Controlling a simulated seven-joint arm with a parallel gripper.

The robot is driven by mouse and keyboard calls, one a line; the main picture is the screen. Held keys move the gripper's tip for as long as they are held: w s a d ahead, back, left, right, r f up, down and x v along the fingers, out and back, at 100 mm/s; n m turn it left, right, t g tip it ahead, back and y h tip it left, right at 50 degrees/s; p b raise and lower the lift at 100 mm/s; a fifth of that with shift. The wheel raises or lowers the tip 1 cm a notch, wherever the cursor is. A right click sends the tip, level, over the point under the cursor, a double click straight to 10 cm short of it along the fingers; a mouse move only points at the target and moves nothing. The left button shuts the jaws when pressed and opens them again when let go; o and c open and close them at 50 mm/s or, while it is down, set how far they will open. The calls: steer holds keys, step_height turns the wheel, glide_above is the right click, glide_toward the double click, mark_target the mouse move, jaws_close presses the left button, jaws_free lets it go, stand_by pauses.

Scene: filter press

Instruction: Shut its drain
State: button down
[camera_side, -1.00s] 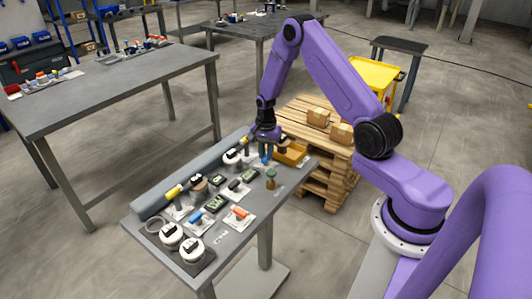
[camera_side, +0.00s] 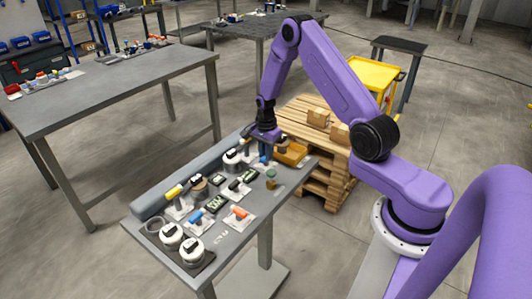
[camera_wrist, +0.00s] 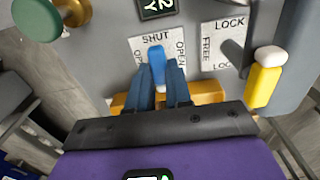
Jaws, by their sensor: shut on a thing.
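A blue lever (camera_wrist: 156,65) stands on a white plate (camera_wrist: 141,52) lettered SHUT along the top and OPEN along the right side. In the wrist view my gripper (camera_wrist: 161,76) has one dark blue finger on each side of the lever and is shut on it. The lever's tip points toward the SHUT lettering; its lower part lies between the fingers. In the side view my gripper (camera_side: 266,150) is low over the far right end of the bench, and its fingers are hard to make out there.
A plate lettered LOCK and FREE (camera_wrist: 223,48) with a grey lever and a yellow white-tipped handle (camera_wrist: 264,80) sit to the right. A green knob on a brass stem (camera_wrist: 38,17) is at upper left.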

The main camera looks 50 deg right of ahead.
steer(key=c, duration=1)
jaws_free()
steer(key=shift+c, duration=0.2)
steer(key=shift+r, duration=0.1)
step_height(320, 180, up, 17)
steer(key=shift+r, duration=0.15)
